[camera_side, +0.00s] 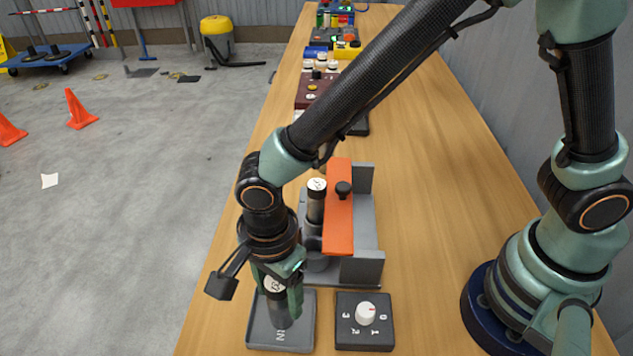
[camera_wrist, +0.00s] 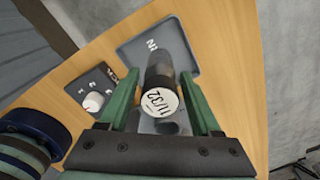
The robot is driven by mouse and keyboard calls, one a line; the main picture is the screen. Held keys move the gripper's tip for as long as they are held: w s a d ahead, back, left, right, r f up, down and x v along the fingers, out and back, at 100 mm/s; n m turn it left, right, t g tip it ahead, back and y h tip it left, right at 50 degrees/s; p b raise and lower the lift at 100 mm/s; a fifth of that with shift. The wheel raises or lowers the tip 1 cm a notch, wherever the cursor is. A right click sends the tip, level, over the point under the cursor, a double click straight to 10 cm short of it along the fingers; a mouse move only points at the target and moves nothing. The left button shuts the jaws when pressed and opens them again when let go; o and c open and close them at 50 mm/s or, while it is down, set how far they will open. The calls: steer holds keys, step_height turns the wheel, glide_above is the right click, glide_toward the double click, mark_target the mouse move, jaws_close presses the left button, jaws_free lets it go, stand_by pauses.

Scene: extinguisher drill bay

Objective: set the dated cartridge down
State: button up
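The dated cartridge (camera_wrist: 160,80) is a dark cylinder with a white cap marked "11/32" in the wrist view. In the side view the cartridge (camera_side: 279,315) stands in the grey tray marked "IN" (camera_side: 307,305), its lower end apparently on the tray floor. The tray also shows in the wrist view (camera_wrist: 130,53). My gripper (camera_wrist: 160,88) is around the cartridge, one green finger on each side, with narrow gaps seeming to show between fingers and cartridge. In the side view my gripper (camera_side: 279,290) hides part of the cartridge.
A dark dial box (camera_side: 365,335) with a white knob sits right of the tray. Behind is a grey holder (camera_side: 365,230) with an orange bar (camera_side: 339,215) and another white-capped cylinder (camera_side: 316,205). Wood is clear to the right. The table's left edge is close to the tray.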

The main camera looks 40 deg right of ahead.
stand_by(0.3)
step_height(320, 180, up, 12)
steer(key=shift+r, duration=0.1)
steer(key=w+d+r+n+t, duration=0.1)
steer(key=d+r+n+t, duration=0.1)
steer(key=d+n, duration=0.6)
steer(key=w+d+r+n+t, duration=0.1)
steer(key=d+r+n+t, duration=0.2)
steer(key=d, duration=1.7)
steer(key=r+n, duration=0.2)
steer(key=n, duration=0.2)
steer(key=shift+w+d+n+t, duration=0.3)
steer(key=shift+w+d+n, duration=0.05)
steer(key=shift+n, duration=0.05)
